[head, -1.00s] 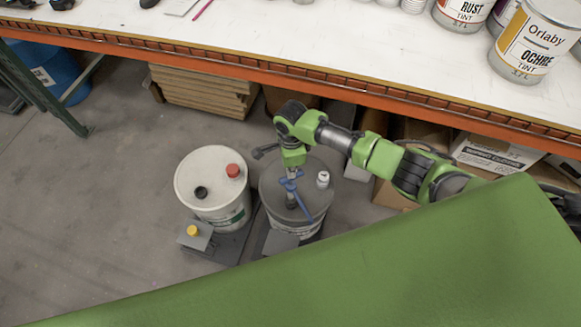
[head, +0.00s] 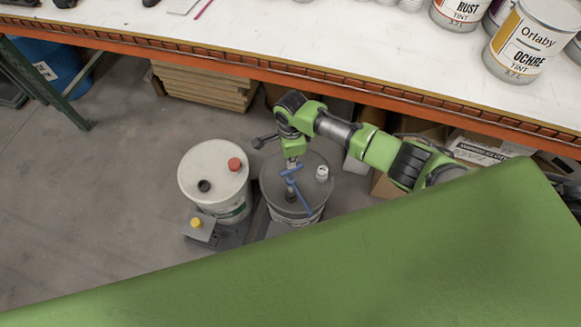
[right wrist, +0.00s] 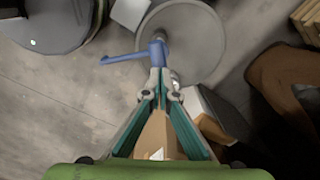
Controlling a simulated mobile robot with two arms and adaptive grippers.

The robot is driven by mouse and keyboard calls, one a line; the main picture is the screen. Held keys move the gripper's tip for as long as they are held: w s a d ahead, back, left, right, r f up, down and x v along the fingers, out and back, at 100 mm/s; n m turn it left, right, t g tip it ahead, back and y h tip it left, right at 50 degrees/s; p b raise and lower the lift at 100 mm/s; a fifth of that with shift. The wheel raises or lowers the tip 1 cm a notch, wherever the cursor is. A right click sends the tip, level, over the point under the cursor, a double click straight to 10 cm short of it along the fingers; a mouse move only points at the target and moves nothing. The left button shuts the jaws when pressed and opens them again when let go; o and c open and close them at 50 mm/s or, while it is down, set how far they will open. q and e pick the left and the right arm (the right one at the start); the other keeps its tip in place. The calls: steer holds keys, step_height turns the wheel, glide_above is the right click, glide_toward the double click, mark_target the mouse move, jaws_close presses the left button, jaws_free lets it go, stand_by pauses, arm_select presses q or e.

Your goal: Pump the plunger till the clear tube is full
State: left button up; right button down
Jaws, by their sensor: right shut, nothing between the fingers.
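The blue T-shaped plunger handle (head: 291,171) stands on the grey-lidded drum (head: 318,192), its long blue spout slanting down to the front right. In the right wrist view the blue plunger (right wrist: 157,52) shows just beyond the fingertips. My right gripper (head: 292,161) is at the top of the handle, pointing down; its fingers (right wrist: 159,76) are shut with nothing between them. Whether they touch the handle I cannot tell. A small white or clear cylinder (head: 322,173) stands on the drum lid; I cannot tell whether it is the clear tube, or its fill. My left gripper is out of view.
A white drum (head: 212,165) with a red and a black cap stands left of the grey one. A small grey block with a yellow knob (head: 197,223) is in front of it. The white workbench (head: 300,30) with an orange edge lies behind. Open floor is at left.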

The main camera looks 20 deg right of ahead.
mark_target(292, 172)
steer(key=shift+f+b, duration=1.45)
steer(key=shift+f, duration=1.1)
steer(key=shift+s+f+b, duration=0.15)
steer(key=shift+f+b, duration=0.3)
steer(key=shift+f, duration=0.6)
step_height(292, 172, up, 7)
steer(key=p, duration=0.8)
steer(key=shift+r, duration=0.1)
steer(key=shift+r, duration=0.15)
step_height(292, 172, up, 6)
steer(key=p, duration=0.7)
